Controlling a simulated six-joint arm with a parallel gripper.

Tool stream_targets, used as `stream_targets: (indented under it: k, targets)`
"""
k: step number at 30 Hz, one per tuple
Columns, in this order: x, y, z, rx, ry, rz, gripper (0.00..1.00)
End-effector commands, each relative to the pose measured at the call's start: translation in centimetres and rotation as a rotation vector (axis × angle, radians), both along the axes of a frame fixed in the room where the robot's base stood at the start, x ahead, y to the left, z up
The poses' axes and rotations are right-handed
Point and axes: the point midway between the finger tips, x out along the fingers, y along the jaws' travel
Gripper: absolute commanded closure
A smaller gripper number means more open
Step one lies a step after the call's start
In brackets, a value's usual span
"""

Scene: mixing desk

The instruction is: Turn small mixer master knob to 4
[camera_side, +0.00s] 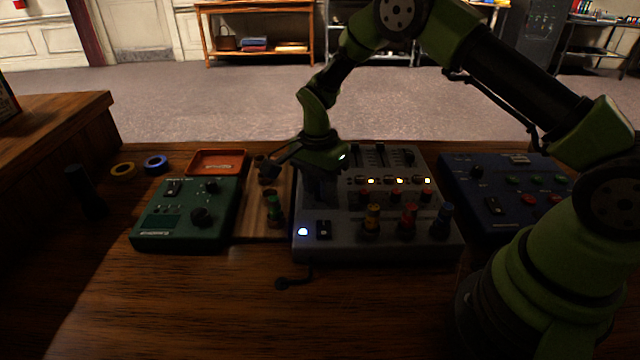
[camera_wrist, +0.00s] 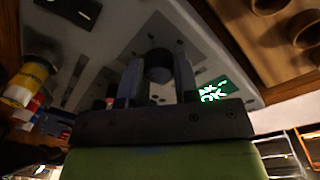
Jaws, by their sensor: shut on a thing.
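The grey mixer (camera_side: 345,251) sits in the middle of the desk, with sliders at its back and coloured knobs along its front. My gripper (camera_side: 320,192) reaches down over the mixer's left part. In the wrist view my gripper (camera_wrist: 158,82) has its two fingers on either side of a dark round knob (camera_wrist: 158,66), shut on it. That knob is hidden behind the gripper in the side view. Its pointer and scale cannot be read. A small green display (camera_wrist: 212,91) beside it is lit and seems to read "OK".
A dark blue panel (camera_side: 465,200) with buttons stands to the right. Yellow tape (camera_side: 123,170) and blue tape (camera_side: 155,163) lie at the back left. The front desk is mostly clear.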

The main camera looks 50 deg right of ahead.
Motion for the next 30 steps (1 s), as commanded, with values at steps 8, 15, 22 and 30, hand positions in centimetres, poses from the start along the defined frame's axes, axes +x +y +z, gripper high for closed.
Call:
stream_targets:
  k: [8,15,22,30]
  targets:
    - [-0.11,0.08,-0.03,0.002,0.005,-0.057,0.95]
    - [-0.11,0.09,-0.03,0.001,0.005,-0.063,0.95]
    - [-0.09,0.09,-0.03,0.002,0.004,-0.061,0.58]
    - [-0.04,0.05,-0.01,0.001,0.002,-0.060,0.46]
